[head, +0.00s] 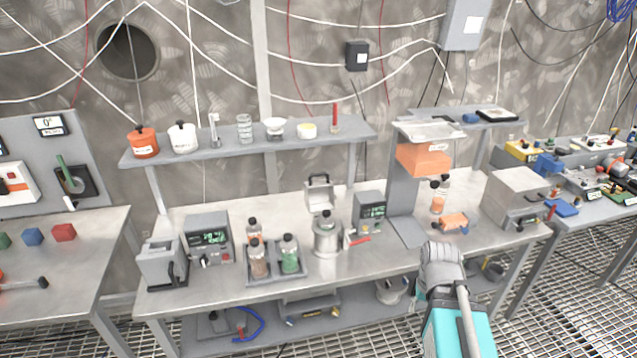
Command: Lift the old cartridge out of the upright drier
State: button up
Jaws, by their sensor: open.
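I cannot tell for certain which thing is the upright drier, and no cartridge shows clearly. A round steel vessel (327,240) stands upright at the middle of the bench, with what lies inside too small to make out. My teal and grey arm rises at the lower right, in front of the bench edge; my gripper's fingers do not show.
A tray (262,280) holds capped bottles left of the vessel. Grey instruments with displays (210,238) (369,208) stand nearby. A raised shelf (250,143) carries jars. A small orange object (453,222) lies at the right.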

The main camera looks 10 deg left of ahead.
aim_at(325, 222)
jog(key=z, duration=1.35)
jog(key=i, duration=1.25)
jog(key=u, duration=0.45)
